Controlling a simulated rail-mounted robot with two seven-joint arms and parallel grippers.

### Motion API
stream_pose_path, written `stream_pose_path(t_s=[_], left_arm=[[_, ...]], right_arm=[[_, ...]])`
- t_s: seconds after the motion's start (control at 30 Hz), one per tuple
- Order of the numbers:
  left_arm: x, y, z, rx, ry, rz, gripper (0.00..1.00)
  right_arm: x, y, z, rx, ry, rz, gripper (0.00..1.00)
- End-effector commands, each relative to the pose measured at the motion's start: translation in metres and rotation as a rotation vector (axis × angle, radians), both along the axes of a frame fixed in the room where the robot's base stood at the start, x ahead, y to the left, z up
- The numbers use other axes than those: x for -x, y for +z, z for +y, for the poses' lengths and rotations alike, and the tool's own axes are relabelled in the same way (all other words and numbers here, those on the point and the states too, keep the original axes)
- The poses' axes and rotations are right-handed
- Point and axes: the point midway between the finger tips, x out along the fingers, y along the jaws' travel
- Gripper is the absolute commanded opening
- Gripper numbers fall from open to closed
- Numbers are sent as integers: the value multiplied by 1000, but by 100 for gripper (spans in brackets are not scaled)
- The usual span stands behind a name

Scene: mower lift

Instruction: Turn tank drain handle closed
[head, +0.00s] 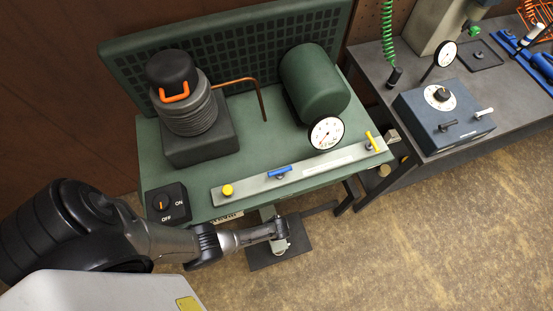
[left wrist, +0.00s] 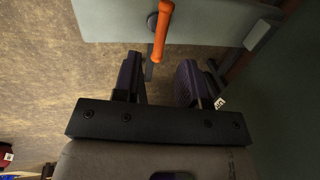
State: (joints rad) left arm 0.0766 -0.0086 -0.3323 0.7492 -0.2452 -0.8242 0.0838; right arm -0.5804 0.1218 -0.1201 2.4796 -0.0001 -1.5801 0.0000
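An orange lever handle (left wrist: 161,36) shows in the left wrist view, on a pivot at the edge of a grey-green panel (left wrist: 105,18). It hangs roughly straight down in the picture. My left gripper (left wrist: 158,72) is open, with one dark finger on each side of the handle's line. The handle's lower end lies near the fingertips, centred between them, and I see no contact. In the head view my left gripper (head: 282,236) is low in front of the green compressor bench (head: 235,165). I cannot make out the orange lever there. My right gripper is not in view.
The bench carries a green tank (head: 314,82), a pressure gauge (head: 326,132), an ON/OFF switch (head: 167,202) and a rail (head: 240,189) with a blue and a yellow lever. A dark workbench (head: 375,75) stands at right. The floor (head: 420,240) at lower right is clear.

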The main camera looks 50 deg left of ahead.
Motion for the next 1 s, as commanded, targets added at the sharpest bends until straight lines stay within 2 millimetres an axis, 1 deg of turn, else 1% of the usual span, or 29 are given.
stream_pose_path(t_s=[0.03, 0.1, 0.3, 0.4, 0.6, 1.0], left_arm=[[1, 18, -2, 1, 1, -2, 39], [2, 31, -4, 1, 1, -2, 39], [5, 60, -10, 0, 1, -1, 39], [6, 69, -12, 0, 0, 0, 39], [6, 78, -14, -1, 0, 0, 39], [6, 79, -14, 0, 0, 0, 39]], right_arm=[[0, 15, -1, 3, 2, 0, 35], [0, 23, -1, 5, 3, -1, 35], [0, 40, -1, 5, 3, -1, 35], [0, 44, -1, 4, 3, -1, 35], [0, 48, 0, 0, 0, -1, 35], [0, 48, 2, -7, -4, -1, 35]])
